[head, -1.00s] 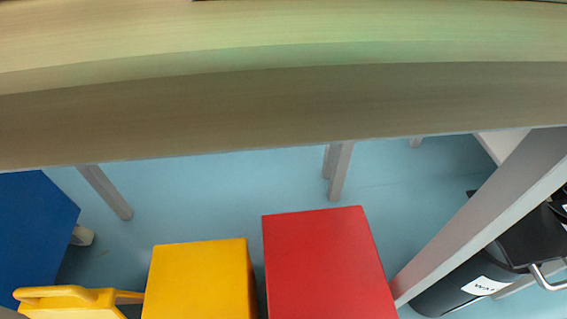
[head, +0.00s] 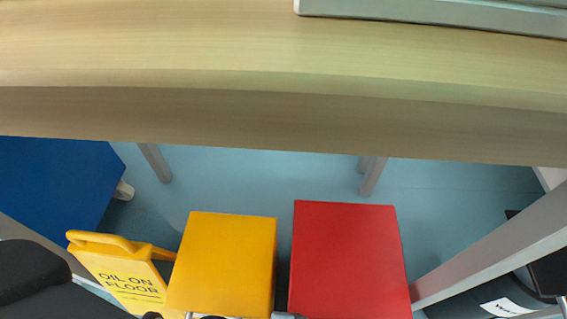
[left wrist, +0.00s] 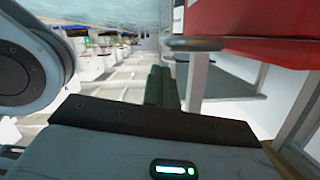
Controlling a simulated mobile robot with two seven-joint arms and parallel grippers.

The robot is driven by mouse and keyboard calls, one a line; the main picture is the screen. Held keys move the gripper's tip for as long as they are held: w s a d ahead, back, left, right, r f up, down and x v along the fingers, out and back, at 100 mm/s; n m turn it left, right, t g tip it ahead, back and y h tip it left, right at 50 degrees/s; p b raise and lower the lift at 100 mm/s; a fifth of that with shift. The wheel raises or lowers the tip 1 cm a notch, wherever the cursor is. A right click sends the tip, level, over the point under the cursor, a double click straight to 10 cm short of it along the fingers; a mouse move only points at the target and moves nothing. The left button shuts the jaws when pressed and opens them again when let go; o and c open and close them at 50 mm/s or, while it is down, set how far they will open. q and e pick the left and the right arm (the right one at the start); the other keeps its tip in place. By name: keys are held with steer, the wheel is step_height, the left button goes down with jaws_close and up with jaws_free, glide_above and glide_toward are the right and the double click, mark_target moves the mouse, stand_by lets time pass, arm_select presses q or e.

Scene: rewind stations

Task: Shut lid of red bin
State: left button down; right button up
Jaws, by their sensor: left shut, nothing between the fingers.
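The red bin (head: 348,258) stands under the far table edge in the head view, right of the yellow bin. Its flat red top faces up and no opening shows; its front is cut off by the frame, so I cannot tell whether the lid is fully down. In the left wrist view the red bin (left wrist: 265,45) fills the upper right, with a blurred grey bar (left wrist: 195,43) by its lower left edge. My left gripper (left wrist: 160,78) is shut and empty, below and left of the red bin in that view. My right gripper is not in view.
The yellow bin (head: 225,262) stands just left of the red one. A yellow "oil on floor" sign (head: 125,280) and a blue box (head: 55,185) are farther left. A wooden tabletop (head: 280,60) crosses above. A grey table leg (head: 490,262) and a black bin (head: 470,305) are right.

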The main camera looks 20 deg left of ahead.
arm_select(q)
steer(key=r+p+v, duration=0.2)
steer(key=p+v, duration=0.1)
steer(key=v, duration=0.7)
steer(key=shift+s+d, duration=0.1)
steer(key=shift+s, duration=0.05)
